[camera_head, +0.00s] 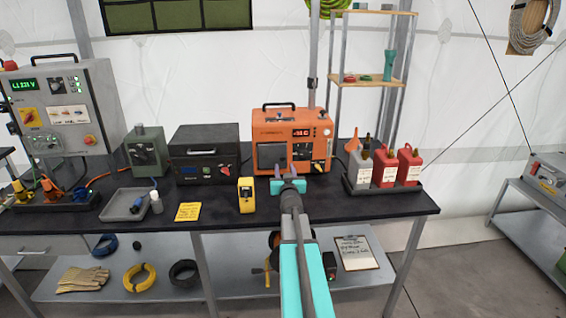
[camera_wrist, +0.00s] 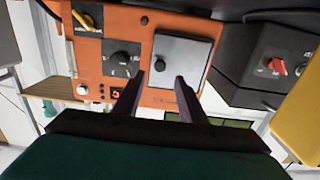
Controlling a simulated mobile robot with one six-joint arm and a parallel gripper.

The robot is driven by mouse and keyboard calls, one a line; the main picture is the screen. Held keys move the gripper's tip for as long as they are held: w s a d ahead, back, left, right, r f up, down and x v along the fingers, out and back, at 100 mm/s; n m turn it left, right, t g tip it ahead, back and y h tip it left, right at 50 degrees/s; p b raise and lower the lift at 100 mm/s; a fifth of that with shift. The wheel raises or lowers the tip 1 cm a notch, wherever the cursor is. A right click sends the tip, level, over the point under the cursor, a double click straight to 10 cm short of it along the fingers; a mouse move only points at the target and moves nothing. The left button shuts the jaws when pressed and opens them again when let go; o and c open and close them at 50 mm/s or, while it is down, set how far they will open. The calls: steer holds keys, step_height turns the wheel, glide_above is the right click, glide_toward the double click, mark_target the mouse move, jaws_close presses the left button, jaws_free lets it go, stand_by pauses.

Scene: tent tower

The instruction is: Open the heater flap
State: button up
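The orange heater (camera_head: 316,135) stands on the dark workbench, with a red display and a handle on top. Its grey square flap (camera_head: 271,153) is on the left of its front and looks closed. In the wrist view the picture is turned over; the flap (camera_wrist: 187,55) has a small dark round knob (camera_wrist: 160,66) near one edge. My gripper (camera_head: 285,170) is in front of the heater, close to the flap's lower part. In the wrist view my gripper (camera_wrist: 158,78) has its fingers apart, with the knob between or just beyond the tips. No contact is clear.
A black box (camera_head: 204,154) stands left of the heater. A yellow device (camera_head: 246,196) sits on the bench at the front left. A tray with red and grey cans (camera_head: 410,168) is to the right. The bench's front edge (camera_head: 370,214) runs below my arm.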

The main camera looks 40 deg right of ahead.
mark_target(283, 159)
steer(key=shift+p+x, duration=0.65)
steer(key=shift+x, duration=2.7)
jaws_close()
